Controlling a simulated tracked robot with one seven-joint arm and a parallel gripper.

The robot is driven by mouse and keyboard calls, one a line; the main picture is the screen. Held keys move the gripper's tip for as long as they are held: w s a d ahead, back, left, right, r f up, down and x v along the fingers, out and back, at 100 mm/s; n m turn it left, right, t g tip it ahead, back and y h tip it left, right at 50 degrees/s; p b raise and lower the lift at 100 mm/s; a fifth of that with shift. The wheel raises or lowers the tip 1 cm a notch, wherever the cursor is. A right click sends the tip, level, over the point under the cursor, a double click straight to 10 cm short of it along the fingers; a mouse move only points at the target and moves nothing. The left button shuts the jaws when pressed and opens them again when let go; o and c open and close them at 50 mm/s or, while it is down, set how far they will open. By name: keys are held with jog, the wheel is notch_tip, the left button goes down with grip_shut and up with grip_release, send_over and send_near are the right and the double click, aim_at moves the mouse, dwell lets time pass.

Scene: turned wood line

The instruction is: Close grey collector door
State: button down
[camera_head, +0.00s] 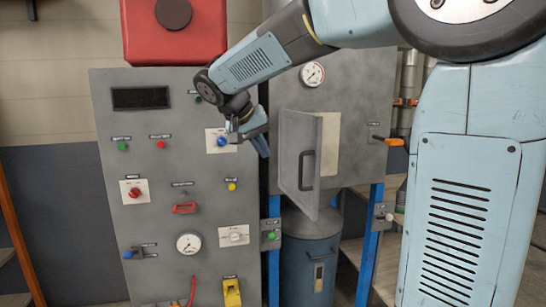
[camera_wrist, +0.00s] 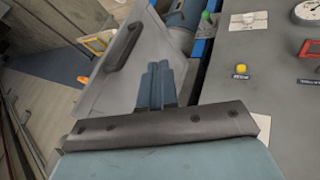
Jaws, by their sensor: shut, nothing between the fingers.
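The grey collector door (camera_head: 296,150) stands ajar on the grey collector cabinet (camera_head: 350,100). Its left edge is at the cabinet and its right edge swings out toward me. A dark bar handle (camera_head: 306,170) is on its outer face. A pale opening (camera_head: 329,145) shows beyond its right edge. My gripper (camera_head: 263,150) is shut and empty, just left of the door, in front of the gap between panel and cabinet. In the wrist view the shut fingers (camera_wrist: 158,78) point toward the door (camera_wrist: 110,85), with its handle (camera_wrist: 125,45) beyond; contact cannot be told.
A grey control panel (camera_head: 160,220) with buttons, dials and switches stands left of the cabinet, close to my gripper. A red box (camera_head: 174,35) sits above it. A blue-grey drum (camera_head: 308,265) stands below the door. An orange-handled lever (camera_head: 390,141) is right of the door.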

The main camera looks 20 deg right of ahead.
jog(key=w+d+f, duration=0.2)
jog(key=d+f, duration=0.5)
jog(key=d, duration=0.1)
jog(key=shift+w+d, duration=0.2)
jog(key=shift+d, duration=0.05)
dwell(0.4)
